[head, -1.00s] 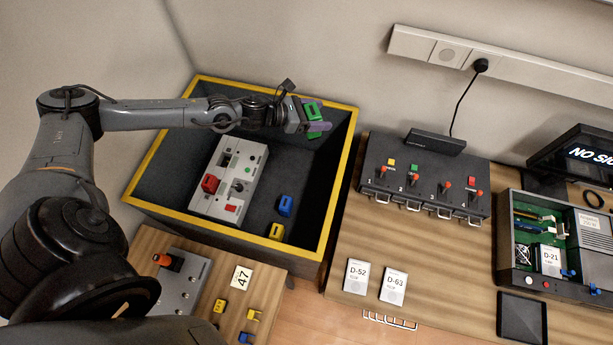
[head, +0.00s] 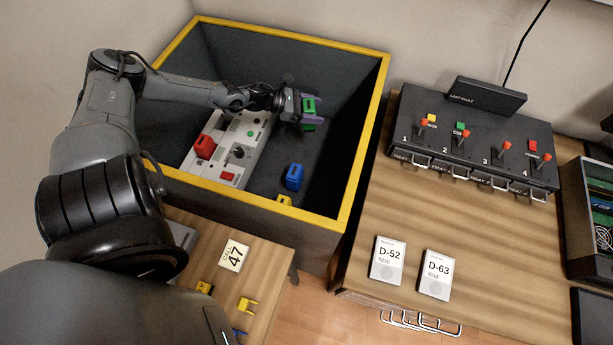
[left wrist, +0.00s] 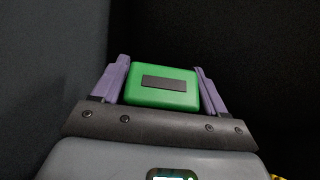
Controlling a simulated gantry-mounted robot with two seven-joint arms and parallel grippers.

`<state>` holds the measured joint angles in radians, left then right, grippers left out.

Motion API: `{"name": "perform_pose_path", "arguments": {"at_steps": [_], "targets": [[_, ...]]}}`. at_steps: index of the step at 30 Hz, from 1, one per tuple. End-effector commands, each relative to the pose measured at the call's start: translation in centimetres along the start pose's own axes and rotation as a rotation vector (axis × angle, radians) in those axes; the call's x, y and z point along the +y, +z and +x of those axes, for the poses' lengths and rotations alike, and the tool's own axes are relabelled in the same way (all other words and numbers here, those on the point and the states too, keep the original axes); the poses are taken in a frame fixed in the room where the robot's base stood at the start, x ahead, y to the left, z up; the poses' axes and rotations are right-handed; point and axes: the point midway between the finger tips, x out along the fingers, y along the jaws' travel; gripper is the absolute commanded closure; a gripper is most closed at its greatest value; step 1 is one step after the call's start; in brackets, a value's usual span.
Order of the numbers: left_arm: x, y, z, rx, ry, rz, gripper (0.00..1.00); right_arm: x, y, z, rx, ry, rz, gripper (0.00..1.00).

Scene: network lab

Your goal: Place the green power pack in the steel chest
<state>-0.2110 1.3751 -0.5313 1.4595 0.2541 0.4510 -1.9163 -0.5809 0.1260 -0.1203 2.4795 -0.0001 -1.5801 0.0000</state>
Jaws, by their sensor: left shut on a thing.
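The green power pack (head: 309,105) is between the purple fingers of my left gripper (head: 312,110). The left wrist view shows the pack (left wrist: 162,98) with a dark label on its face and a finger against each side. The steel chest (head: 345,100) is a large dark open box with a yellow rim. In the head view, my left gripper and the pack are inside the chest's opening, toward its right side. I cannot tell how far the pack is above the floor. My right gripper is not in view.
In the chest lie a pale panel with a red block (head: 204,146), a blue pack (head: 294,177) and a yellow pack (head: 284,200). A dark switch box (head: 470,150) and cards D-52 (head: 388,262) and D-63 (head: 434,276) sit on the right table. Card 47 (head: 233,256) is in front.

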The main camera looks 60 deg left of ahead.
Motion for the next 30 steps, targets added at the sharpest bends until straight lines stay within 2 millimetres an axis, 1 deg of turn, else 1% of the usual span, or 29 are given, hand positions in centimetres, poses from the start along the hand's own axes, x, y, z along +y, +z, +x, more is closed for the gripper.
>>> {"name": "perform_pose_path", "arguments": {"at_steps": [1, 5, 9, 15, 23, 30], "targets": [[0.0, -1.2, 0.2, -0.002, 0.0, 0.001, 0.74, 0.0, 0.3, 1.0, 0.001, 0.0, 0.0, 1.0], [-0.2, -2.9, 0.4, -0.004, 0.001, 0.002, 0.74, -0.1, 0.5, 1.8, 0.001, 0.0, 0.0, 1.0], [-0.3, -5.1, 1.1, -0.005, 0.001, 0.0, 0.74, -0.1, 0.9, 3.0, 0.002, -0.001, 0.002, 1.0], [-0.3, -7.8, 2.3, -0.004, 0.001, 0.0, 0.74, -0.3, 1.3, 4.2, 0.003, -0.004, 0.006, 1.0], [-0.3, -9.1, 2.8, -0.004, 0.0, 0.003, 0.74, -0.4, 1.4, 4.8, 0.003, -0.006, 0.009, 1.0], [-0.3, -11.6, 3.9, -0.005, 0.001, 0.001, 0.74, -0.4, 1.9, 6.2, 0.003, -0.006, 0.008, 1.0]]}}
